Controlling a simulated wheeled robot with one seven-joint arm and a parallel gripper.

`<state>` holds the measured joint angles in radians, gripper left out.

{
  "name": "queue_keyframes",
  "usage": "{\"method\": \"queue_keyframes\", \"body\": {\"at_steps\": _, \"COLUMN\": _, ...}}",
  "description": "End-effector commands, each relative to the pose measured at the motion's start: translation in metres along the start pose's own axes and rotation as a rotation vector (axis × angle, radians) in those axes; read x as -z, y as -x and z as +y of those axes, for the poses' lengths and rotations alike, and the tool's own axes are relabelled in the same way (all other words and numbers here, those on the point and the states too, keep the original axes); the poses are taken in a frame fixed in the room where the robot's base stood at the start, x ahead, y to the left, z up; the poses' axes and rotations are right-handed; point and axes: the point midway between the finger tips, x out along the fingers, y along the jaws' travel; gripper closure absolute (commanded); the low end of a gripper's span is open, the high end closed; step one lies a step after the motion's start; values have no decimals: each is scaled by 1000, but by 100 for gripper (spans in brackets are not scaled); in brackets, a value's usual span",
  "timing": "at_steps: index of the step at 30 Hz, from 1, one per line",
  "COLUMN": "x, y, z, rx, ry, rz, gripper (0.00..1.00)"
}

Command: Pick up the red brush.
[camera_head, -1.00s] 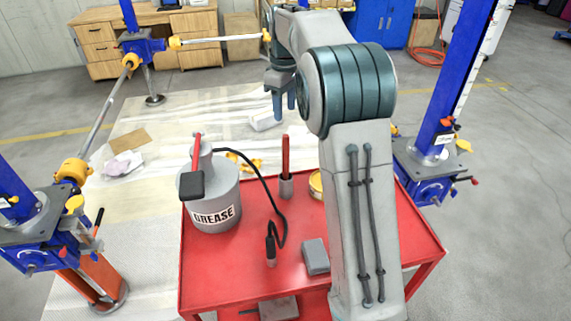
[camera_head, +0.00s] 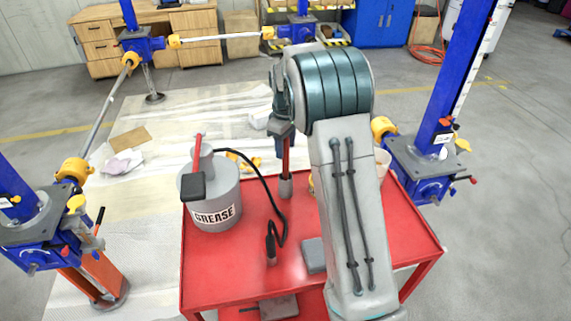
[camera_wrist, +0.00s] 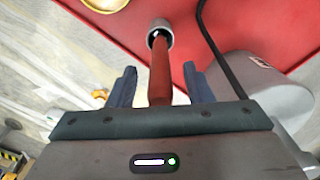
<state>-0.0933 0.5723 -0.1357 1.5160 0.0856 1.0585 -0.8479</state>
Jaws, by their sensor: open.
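The red brush (camera_head: 285,155) stands upright at the far side of the red cart, its lower end in a small grey cup (camera_head: 286,187). In the wrist view, the red brush handle (camera_wrist: 160,72) runs from the grey cup (camera_wrist: 160,33) back between the two blue fingers of my gripper (camera_wrist: 160,88). My gripper is open, with a gap visible on each side of the handle. In the head view my gripper (camera_head: 279,140) is at the upper part of the brush and partly hidden by my arm.
A grey grease can (camera_head: 217,215) with a black hose (camera_head: 272,195) stands left of the brush on the red cart (camera_head: 225,270). A grey box (camera_head: 314,255) lies near my arm. A white cup (camera_head: 382,163) is at right. Blue screw jacks (camera_head: 425,165) flank the cart.

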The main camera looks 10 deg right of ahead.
Motion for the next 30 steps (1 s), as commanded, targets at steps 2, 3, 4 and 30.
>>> {"method": "queue_keyframes", "body": {"at_steps": 2, "x": 0, "y": 0, "z": 0, "rx": 0, "ry": 0, "rz": 0, "gripper": 54}}
{"method": "queue_keyframes", "body": {"at_steps": 3, "x": 0, "y": 0, "z": 0, "rx": 0, "ry": 0, "rz": 0, "gripper": 54}}
{"method": "queue_keyframes", "body": {"at_steps": 4, "x": 0, "y": 0, "z": 0, "rx": 0, "ry": 0, "rz": 0, "gripper": 54}}
{"method": "queue_keyframes", "body": {"at_steps": 30, "x": 1, "y": 60, "z": 1, "rx": -4, "ry": 1, "rz": 3, "gripper": 100}}
